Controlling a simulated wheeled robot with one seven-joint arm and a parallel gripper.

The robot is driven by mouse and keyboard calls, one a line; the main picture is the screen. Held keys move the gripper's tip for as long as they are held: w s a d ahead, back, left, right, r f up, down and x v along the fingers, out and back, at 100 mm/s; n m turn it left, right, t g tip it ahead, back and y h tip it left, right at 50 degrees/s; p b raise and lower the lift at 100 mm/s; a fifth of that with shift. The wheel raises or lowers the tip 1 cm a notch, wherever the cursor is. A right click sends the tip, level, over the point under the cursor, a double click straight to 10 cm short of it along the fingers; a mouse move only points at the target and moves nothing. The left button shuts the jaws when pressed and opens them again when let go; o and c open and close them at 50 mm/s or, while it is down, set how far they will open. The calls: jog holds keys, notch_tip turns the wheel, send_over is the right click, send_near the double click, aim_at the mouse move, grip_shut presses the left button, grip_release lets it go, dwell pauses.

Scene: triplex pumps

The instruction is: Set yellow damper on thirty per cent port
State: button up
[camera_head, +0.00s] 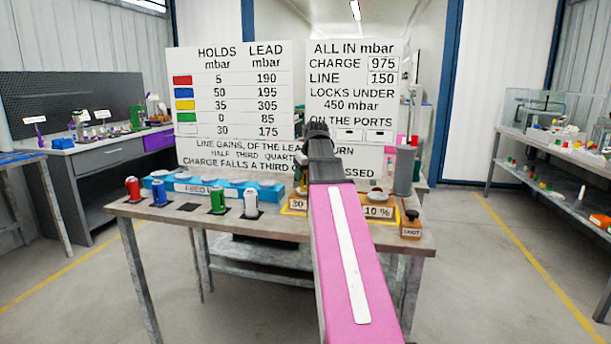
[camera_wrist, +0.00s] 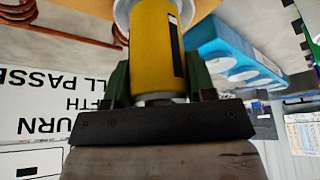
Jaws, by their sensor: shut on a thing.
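The yellow damper (camera_wrist: 153,45) is a yellow cylinder with a dark stripe, held between the two green fingers of my gripper (camera_wrist: 158,72). In the wrist view its white end meets or hangs close to a tan surface at the top; I cannot tell whether it touches. In the head view my arm hides most of the gripper and damper, above the bench's 30 port plate (camera_head: 296,204). The rest of that plate's label and its port are hidden behind my arm.
Red (camera_head: 133,189), blue (camera_head: 159,192), green (camera_head: 217,200) and white (camera_head: 251,203) dampers stand along the bench's (camera_head: 165,212) front left. A blue feed block (camera_head: 195,186) lies behind them. Right of my arm are the 10 % plate (camera_head: 377,212) and a brown labelled block (camera_head: 411,231).

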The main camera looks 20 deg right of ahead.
jog(key=shift+f, duration=0.2)
jog(key=o, duration=1.1)
jog(key=v, duration=1.2)
jog(key=shift+w+r, duration=0.1)
jog(key=shift+r, duration=0.05)
